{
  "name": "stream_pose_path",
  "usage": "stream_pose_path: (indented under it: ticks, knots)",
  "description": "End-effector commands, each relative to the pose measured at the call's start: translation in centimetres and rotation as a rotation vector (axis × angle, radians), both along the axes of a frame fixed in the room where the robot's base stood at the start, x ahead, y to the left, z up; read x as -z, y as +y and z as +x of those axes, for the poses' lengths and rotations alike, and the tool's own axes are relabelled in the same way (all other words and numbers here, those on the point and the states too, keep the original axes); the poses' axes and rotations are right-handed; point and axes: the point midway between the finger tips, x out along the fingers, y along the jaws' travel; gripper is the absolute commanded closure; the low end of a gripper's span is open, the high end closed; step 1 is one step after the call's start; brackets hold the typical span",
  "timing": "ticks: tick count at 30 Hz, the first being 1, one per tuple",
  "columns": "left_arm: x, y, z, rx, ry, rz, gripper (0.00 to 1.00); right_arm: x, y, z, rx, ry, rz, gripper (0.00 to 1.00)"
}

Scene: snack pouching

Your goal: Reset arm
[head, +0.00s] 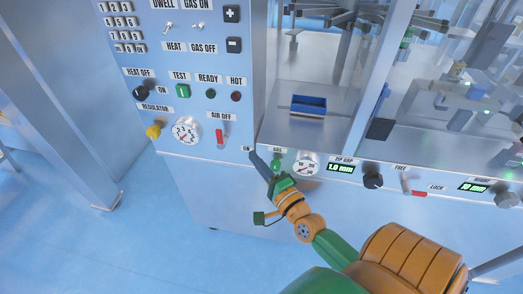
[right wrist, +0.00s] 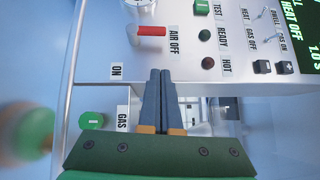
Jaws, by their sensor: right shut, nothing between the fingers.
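My right gripper (head: 253,156) is in front of the machine's lower front edge, beside the small ON label. It also shows in the right wrist view (right wrist: 160,74), where its two dark fingers are closed together with nothing between them. A red AIR OFF lever (head: 219,138) sits up and left of the fingertips; it also shows in the right wrist view (right wrist: 151,30). The fingers appear apart from the lever. A green GAS knob (head: 275,164) is just right of the gripper in the head view; it also shows in the right wrist view (right wrist: 91,121). My left gripper is not in view.
The control panel holds a pressure gauge (head: 186,130), a yellow regulator knob (head: 153,132) and a green TEST button (head: 183,91). A blue tray (head: 309,105) sits in the machine's bay. A lower gauge (head: 306,165) is near my wrist. The floor at left is clear.

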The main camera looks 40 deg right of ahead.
Motion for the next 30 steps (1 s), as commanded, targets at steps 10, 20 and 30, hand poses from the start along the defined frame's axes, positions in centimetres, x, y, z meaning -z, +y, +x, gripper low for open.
stream_pose_path:
  ticks: [10,20,30]
  knots:
    - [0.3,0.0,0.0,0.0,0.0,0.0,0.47,0.0,0.2,-1.9,-0.001,0.0,0.0,1.0]
    - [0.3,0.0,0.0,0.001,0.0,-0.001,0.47,0.2,0.2,-1.9,0.0,0.004,-0.005,1.0]
    - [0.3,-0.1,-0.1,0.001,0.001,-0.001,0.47,25.4,3.7,-10.1,-0.302,0.724,-0.752,1.0]
